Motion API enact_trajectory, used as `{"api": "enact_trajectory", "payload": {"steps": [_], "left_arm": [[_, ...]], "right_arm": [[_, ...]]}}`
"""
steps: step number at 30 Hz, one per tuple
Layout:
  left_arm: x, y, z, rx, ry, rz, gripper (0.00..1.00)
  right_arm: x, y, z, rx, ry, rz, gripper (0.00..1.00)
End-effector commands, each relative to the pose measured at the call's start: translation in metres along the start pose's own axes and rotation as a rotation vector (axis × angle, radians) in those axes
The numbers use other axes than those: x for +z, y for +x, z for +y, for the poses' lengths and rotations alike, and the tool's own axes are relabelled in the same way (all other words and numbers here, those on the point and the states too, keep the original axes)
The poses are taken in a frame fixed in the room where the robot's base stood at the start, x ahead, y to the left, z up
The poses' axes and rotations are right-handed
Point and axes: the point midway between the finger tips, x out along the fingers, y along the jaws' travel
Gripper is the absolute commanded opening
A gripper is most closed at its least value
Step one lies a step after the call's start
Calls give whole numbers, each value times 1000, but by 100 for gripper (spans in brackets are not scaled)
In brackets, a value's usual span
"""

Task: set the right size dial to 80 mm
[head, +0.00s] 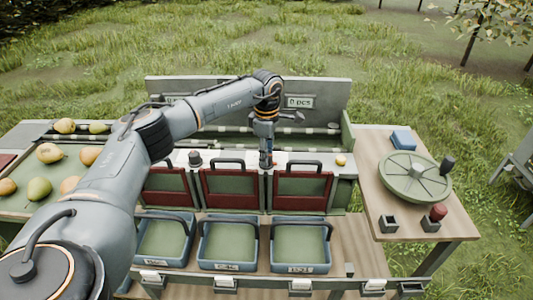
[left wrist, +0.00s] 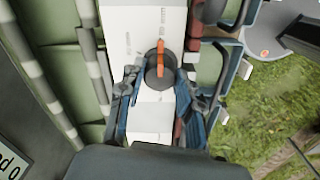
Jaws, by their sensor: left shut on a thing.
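The right size dial (left wrist: 153,75) is a dark round knob with an orange pointer bar (left wrist: 161,57) on a pale panel (left wrist: 145,20). In the left wrist view the bar runs nearly up and down the picture. The print on the panel is too small to read. My left gripper (left wrist: 158,88) has a finger on each side of the dial and is shut on it. In the head view my left gripper (head: 266,160) points down at the panel and covers the dial. A second dark knob (head: 195,158) stands on the panel to the left. My right gripper is not in view.
Red-fronted bins (head: 302,190) and blue crates (head: 300,262) stand in front of the panel. A display (head: 300,102) reading "0 pcs" is behind. A yellow button (head: 341,160) is to the right. Pears (head: 39,189) lie on the left. A side table (head: 385,150) holds a green wheel (head: 415,177).

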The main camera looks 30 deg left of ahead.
Motion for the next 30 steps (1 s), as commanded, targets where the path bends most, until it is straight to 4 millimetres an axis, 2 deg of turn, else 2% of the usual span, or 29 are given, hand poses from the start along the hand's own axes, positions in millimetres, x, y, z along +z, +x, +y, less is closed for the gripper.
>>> {"api": "enact_trajectory", "payload": {"steps": [3, 4, 7, 15, 19, 23, 30], "left_arm": [[0, -2, 1, 4, 1, 0, 3], [0, -2, 1, 4, 1, 0, 38], [0, -1, 1, 3, 0, 0, 57], [0, -1, 0, 2, 0, 0, 57], [0, -8, 1, 2, -1, 0, 57], [0, -28, 1, 5, -1, -2, 57], [0, -81, 1, 6, -1, -2, 57]], "right_arm": [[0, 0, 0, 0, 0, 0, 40], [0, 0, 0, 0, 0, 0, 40], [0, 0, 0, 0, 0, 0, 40], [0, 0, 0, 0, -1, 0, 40], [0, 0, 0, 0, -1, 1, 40], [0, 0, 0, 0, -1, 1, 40], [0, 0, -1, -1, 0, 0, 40]]}}
